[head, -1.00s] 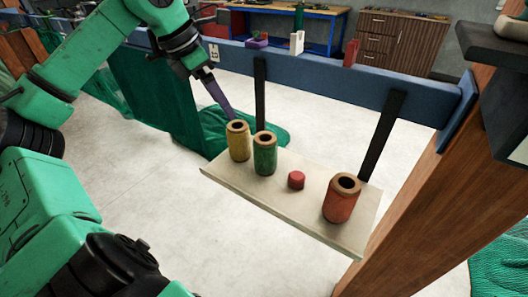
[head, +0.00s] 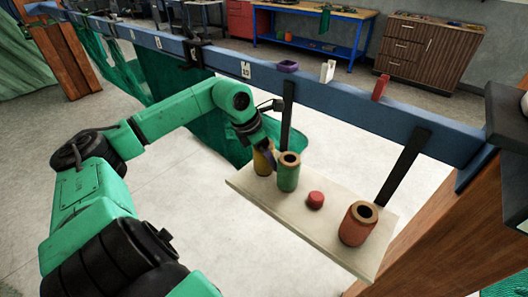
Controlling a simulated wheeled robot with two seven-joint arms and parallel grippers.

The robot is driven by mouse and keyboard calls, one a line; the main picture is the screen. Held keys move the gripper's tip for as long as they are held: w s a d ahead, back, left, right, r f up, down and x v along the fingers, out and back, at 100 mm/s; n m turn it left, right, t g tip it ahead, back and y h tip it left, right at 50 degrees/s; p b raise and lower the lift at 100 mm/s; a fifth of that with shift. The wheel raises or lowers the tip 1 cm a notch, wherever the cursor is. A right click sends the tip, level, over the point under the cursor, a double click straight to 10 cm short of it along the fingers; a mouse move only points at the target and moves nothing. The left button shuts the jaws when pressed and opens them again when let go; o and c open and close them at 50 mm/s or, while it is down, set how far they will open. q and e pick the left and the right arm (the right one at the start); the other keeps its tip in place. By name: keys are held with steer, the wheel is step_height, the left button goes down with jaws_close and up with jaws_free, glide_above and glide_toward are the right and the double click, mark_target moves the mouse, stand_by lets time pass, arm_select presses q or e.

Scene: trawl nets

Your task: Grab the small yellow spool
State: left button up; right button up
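The small yellow spool (head: 261,164) stands upright at the far left end of a pale hanging shelf (head: 318,232). My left gripper (head: 268,156) is at it, coming down from the upper left. One dark finger shows across the spool's right side, beside the green spool. The gripper hides the yellow spool's top, and I cannot tell whether the fingers are closed on it. My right gripper is not in view.
A green spool (head: 288,173) stands close to the right of the yellow one. A small red cap-like piece (head: 315,200) and an orange-red spool (head: 358,223) stand farther right. Dark straps (head: 400,168) join the shelf to a blue beam (head: 340,115).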

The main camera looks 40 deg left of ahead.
arm_select(q)
steer(key=c, duration=1.2)
steer(key=shift+r, duration=0.15)
